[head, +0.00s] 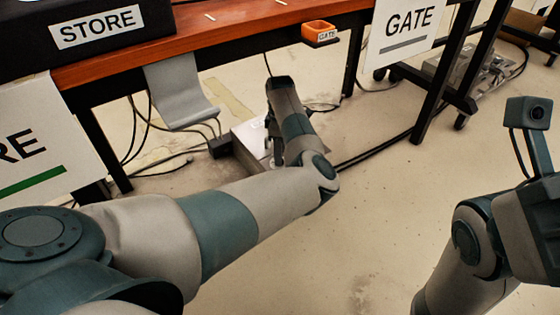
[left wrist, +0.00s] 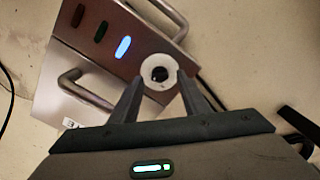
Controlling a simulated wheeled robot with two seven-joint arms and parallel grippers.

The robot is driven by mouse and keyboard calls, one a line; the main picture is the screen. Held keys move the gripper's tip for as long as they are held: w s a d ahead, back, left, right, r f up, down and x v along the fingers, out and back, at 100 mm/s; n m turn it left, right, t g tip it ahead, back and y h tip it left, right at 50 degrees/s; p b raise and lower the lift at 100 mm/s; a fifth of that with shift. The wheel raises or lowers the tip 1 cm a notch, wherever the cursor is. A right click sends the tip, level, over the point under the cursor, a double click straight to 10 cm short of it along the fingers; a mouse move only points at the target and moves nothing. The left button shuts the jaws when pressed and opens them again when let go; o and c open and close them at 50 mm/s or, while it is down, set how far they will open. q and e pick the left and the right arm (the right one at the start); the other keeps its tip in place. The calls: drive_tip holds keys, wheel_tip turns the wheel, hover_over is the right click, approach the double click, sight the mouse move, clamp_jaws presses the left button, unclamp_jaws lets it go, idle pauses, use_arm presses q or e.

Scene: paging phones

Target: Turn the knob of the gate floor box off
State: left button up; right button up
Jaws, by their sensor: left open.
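A silver floor box (head: 243,148) stands on the floor under the table, partly hidden behind my left arm. In the left wrist view the box (left wrist: 55,95) shows metal handles, a label mostly hidden by my gripper, and a row of red, dark green and lit blue indicators. Its knob (left wrist: 158,70) is a round white ring with a dark centre. My left gripper (left wrist: 159,83) is open, with its fingertips on either side of the knob's near edge. I cannot tell whether they touch it. In the head view my right arm is at the right and its gripper is out of frame.
A wooden table (head: 225,38) runs above the box, with dark legs and hanging cables. A GATE sign (head: 405,22) hangs to the right, near another silver floor box (head: 447,66). The floor in front is clear.

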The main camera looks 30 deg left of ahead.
use_arm(q)
drive_tip(key=shift+f+b, duration=0.35)
drive_tip(key=shift+f, duration=0.65)
drive_tip(key=shift+c, duration=0.3)
drive_tip(key=c, duration=1)
